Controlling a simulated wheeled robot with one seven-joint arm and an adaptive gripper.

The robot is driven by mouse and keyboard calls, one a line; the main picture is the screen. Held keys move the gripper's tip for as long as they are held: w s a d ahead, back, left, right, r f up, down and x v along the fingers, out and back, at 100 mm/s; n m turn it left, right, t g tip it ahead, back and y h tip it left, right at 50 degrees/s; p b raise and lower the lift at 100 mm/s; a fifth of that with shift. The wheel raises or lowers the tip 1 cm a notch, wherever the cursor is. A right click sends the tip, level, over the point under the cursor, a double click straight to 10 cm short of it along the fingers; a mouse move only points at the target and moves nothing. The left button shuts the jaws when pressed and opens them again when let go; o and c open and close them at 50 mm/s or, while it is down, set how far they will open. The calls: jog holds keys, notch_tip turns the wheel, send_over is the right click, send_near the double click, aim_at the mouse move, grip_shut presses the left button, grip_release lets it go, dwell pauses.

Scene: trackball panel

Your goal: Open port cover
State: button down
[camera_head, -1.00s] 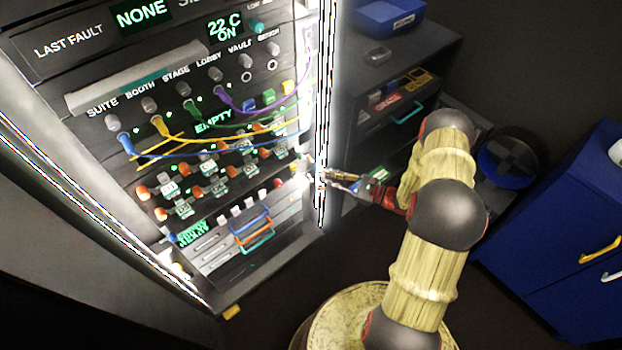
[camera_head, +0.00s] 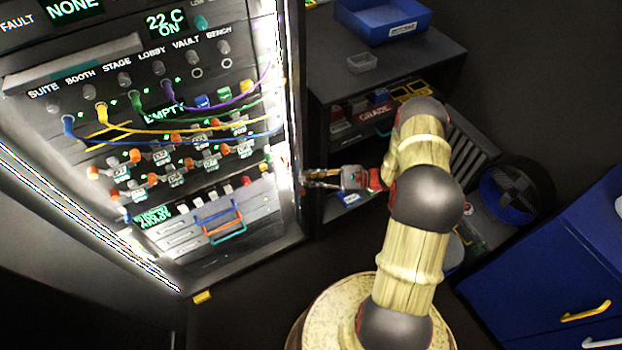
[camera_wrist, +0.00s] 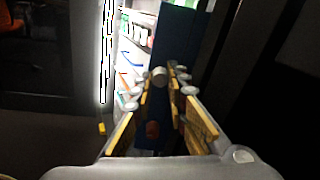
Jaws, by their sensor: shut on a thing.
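My gripper (camera_head: 311,179) is at the right edge of the lit panel rack (camera_head: 262,228) in the head view. In the wrist view my gripper (camera_wrist: 160,82) has its fingers closed around a small pale round knob (camera_wrist: 159,75). A flat dark blue panel (camera_wrist: 180,35) lies behind the knob and shows between the fingers; it may be the port cover, but I cannot tell for sure. A small reddish round thing (camera_wrist: 152,129) shows lower on it. In the head view the knob and the cover are not clear, hidden by glare and the rack edge.
The rack front carries colored cables, orange knobs and a blue handle (camera_head: 216,207). A dark shelf unit (camera_head: 345,95) with a blue bin (camera_head: 383,20) stands behind my arm. A blue cabinet (camera_head: 575,245) is at the right. Dark floor lies between.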

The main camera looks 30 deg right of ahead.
dwell(0.3)
jog(key=c, duration=1.8)
grip_release()
jog(key=shift+c, duration=0.2)
jog(key=shift+o, duration=0.5)
jog(key=shift+r, duration=0.1)
